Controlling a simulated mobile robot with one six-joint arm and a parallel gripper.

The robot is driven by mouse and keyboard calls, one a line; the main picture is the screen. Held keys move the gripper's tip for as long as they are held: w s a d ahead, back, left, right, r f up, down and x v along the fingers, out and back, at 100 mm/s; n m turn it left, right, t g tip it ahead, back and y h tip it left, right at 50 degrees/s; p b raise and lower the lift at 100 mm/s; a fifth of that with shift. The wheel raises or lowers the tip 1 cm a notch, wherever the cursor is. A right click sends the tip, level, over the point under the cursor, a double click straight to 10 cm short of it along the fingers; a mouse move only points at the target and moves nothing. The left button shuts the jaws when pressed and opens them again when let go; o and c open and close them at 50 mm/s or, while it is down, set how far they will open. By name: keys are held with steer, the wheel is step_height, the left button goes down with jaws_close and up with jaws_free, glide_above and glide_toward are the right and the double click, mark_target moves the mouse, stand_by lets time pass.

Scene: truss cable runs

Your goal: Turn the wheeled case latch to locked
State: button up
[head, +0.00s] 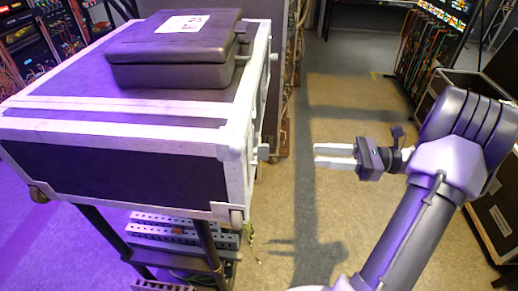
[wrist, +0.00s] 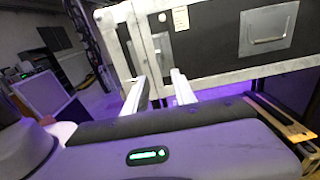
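The wheeled case (head: 110,165) is a large dark box with silver metal edges, at the left of the head view. On its right face a small grey latch piece (head: 263,152) sticks out. In the wrist view the case's panel (wrist: 215,45) fills the upper right, with a grey plate (wrist: 162,46) near the metal edge, possibly the latch. My gripper (head: 317,156) is right of the case, its two pale fingers apart, pointing at that face, with a visible gap before the latch. In the wrist view the fingers (wrist: 158,78) are spread with nothing between them. The latch's setting cannot be read.
A black hard case (head: 175,60) with a white label lies on top of the wheeled case. Perforated metal strips (head: 180,230) show below it. Racks with cables (head: 430,45) and open dark cases (head: 490,220) stand at right. The floor (head: 340,100) between is mostly clear.

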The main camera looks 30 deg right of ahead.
mark_target(265, 159)
steer(key=b+x, duration=0.2)
steer(key=x, duration=1.3)
steer(key=shift+w+d+f, duration=0.1)
jaws_close()
